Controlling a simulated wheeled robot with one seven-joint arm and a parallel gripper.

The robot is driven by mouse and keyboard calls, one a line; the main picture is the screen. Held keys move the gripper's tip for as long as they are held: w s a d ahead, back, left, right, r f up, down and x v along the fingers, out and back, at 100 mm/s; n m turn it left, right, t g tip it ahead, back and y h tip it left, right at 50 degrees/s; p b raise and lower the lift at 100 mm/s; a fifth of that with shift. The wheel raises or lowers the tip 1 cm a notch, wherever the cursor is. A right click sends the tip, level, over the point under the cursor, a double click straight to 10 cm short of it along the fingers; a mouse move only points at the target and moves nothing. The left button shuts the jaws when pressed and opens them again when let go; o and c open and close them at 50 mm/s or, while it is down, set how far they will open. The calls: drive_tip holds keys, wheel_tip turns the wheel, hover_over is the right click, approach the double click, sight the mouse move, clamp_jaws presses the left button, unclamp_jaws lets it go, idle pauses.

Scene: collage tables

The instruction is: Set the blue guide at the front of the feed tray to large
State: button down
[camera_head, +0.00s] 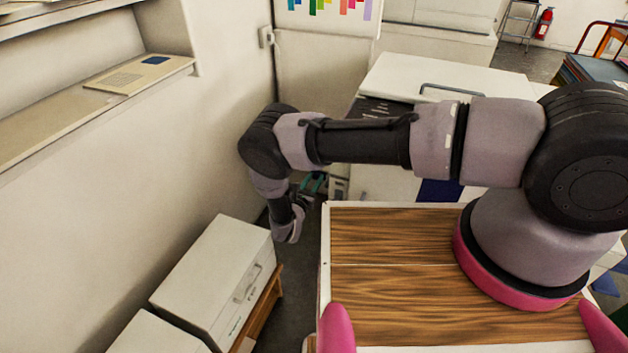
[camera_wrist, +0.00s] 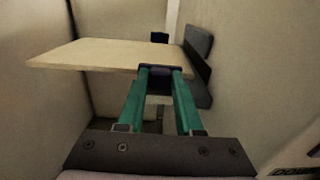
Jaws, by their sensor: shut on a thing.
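In the wrist view my gripper (camera_wrist: 158,76) reaches forward with its two teal fingers, their tips drawn in on a small dark blue piece, which looks like the blue guide (camera_wrist: 159,69). The guide sits at the near edge of a pale tan board, which looks like the feed tray (camera_wrist: 95,54). The fingertips hide part of the guide, and no size marking is readable. A second small dark blue piece (camera_wrist: 159,37) stands at the tray's far edge. In the head view my gripper (camera_head: 313,183) shows only in part, low behind my arm; the guide cannot be made out there.
Dark grey panels (camera_wrist: 197,48) stand just right of the tray in the wrist view, with pale walls around. In the head view a white cabinet (camera_head: 388,183) stands close to the right of my gripper. White boxes (camera_head: 215,275) stand at the lower left, with a narrow floor gap between.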

idle(0.8)
drive_tip(key=shift+x, duration=1.5)
drive_tip(key=c, duration=0.6)
unclamp_jaws()
drive_tip(key=shift+o, duration=0.2)
drive_tip(key=v, duration=1.1)
